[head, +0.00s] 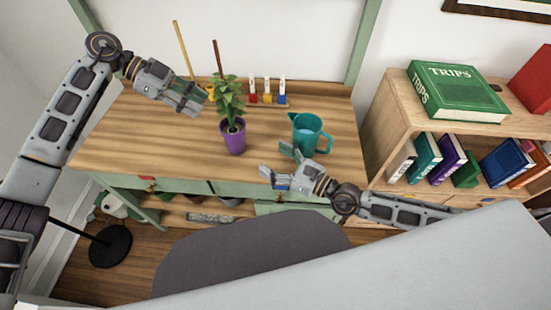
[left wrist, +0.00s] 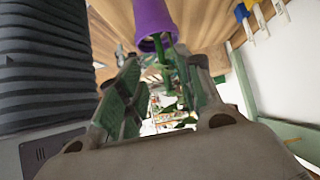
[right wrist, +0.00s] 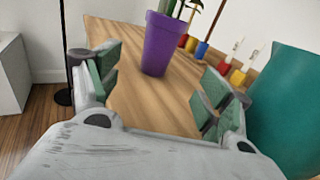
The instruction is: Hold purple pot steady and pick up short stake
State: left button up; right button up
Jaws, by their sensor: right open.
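The purple pot (head: 234,141) stands upright on the wooden table, with a leafy plant (head: 229,98) in it. It shows between and beyond the right fingers in the right wrist view (right wrist: 162,45) and upside down in the left wrist view (left wrist: 152,20). A short dark stake (head: 217,58) rises behind the plant; its lower end is hidden. A longer pale stake (head: 182,47) leans to its left. My left gripper (head: 191,102) is open and empty, left of the plant. My right gripper (head: 273,174) is open and empty at the front edge, apart from the pot.
A teal pitcher (head: 307,133) stands close to my right gripper. Small red, yellow and blue containers (head: 267,98) line the table's back. A bookshelf (head: 380,100) with books stands at the right. The table's left part is clear.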

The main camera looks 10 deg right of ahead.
aim_at(243, 141)
jog(key=shift+w+a, duration=0.15)
dwell(0.4)
jog(key=shift+x, duration=6.7)
jog(key=c, duration=1.2)
jog(key=shift+c, duration=0.2)
